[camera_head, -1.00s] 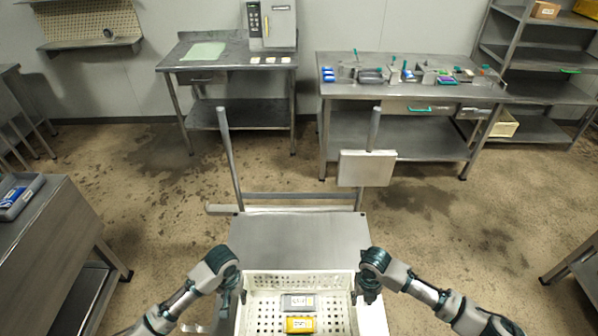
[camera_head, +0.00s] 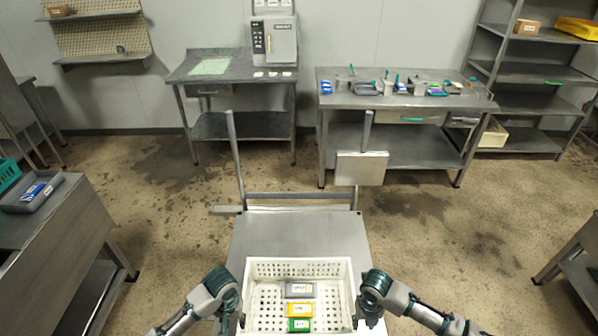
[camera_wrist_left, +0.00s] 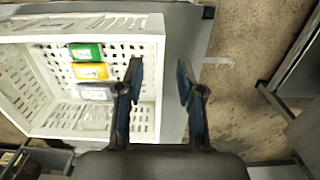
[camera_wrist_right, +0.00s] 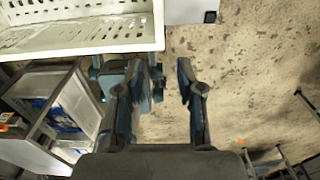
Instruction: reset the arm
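A white perforated crate (camera_head: 353,268) sits at the near end of the metal cart (camera_head: 300,237). Inside lie a grey pack (camera_head: 299,289), a yellow pack (camera_head: 300,310) and a green pack (camera_head: 299,325), which also show in the left wrist view. My left gripper (camera_wrist_left: 160,78) is open and empty; in its wrist view the fingers lie either side of the crate's side wall, but contact cannot be told. My right gripper (camera_wrist_right: 160,75) is open and empty, with the crate's edge (camera_wrist_right: 80,38) beyond its fingertips. In the head view both grippers are partly hidden beside the crate.
The cart has upright posts and a small plate (camera_head: 361,168). A bench with a device (camera_head: 274,40) and a bench with tools (camera_head: 405,88) stand behind. A side table with a grey tray (camera_head: 33,192) is at left. Floor is open on both sides.

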